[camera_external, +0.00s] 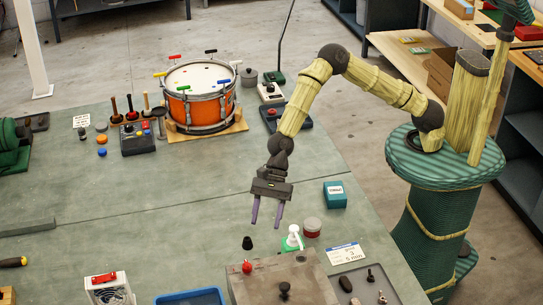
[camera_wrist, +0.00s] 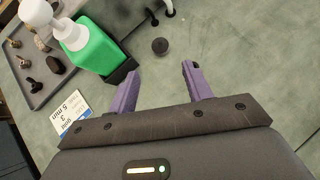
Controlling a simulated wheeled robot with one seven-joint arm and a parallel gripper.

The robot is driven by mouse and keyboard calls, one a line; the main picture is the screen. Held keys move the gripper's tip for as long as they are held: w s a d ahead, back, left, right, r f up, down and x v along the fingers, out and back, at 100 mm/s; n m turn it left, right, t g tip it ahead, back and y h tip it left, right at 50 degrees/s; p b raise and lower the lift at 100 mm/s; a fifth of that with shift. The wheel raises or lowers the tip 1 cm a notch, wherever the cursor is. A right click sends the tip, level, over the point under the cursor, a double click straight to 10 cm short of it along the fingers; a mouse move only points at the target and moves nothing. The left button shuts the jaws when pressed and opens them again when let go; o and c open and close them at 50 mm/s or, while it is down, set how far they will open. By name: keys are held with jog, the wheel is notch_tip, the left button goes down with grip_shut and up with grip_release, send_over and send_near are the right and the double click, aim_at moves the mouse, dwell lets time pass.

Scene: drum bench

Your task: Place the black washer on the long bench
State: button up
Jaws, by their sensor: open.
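A small black round piece (camera_external: 247,243) stands on the long green-grey bench (camera_external: 200,215), left of a green pump bottle (camera_external: 292,240). It also shows in the wrist view (camera_wrist: 160,46), beyond my fingertips; I cannot tell whether it is the black washer. Other small dark pieces lie in a grey tray (camera_wrist: 42,90) at the wrist view's upper left. My gripper (camera_external: 266,226) hangs above the bench with its purple fingers pointing down, apart and empty. In the wrist view the fingers (camera_wrist: 160,72) have bare bench between them; the left one overlaps the pump bottle's dark base.
A red jar (camera_external: 312,231), a teal box (camera_external: 335,195) and a card (camera_external: 344,253) are to the right. A grey-brown block (camera_external: 255,288) with a red knob is in front. An orange drum (camera_external: 200,105) stands at the back. The bench's middle left is clear.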

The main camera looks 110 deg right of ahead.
jog(key=shift+s+d+r, duration=0.25)
jog(key=shift+d+r, duration=0.1)
jog(key=shift+r, duration=0.05)
dwell(0.4)
jog(key=s+d+r+n+h, duration=0.1)
jog(key=s+d+n+h, duration=0.1)
jog(key=s+d+n, duration=0.4)
jog(key=s+d+r+n+g+h, duration=0.1)
jog(key=s+d+r+n+h, duration=0.1)
jog(key=s+d+n, duration=0.4)
jog(key=s+d+r+n+g+h, duration=0.1)
jog(key=s+d+n, duration=0.4)
jog(key=s+n, duration=0.7)
jog(key=s+r+h, duration=0.1)
jog(key=s+h, duration=0.1)
jog(key=s, duration=0.6)
jog(key=shift+d+h, duration=0.3)
jog(key=shift+d, duration=0.1)
jog(key=shift+o, duration=0.8)
jog(key=shift+w, duration=0.1)
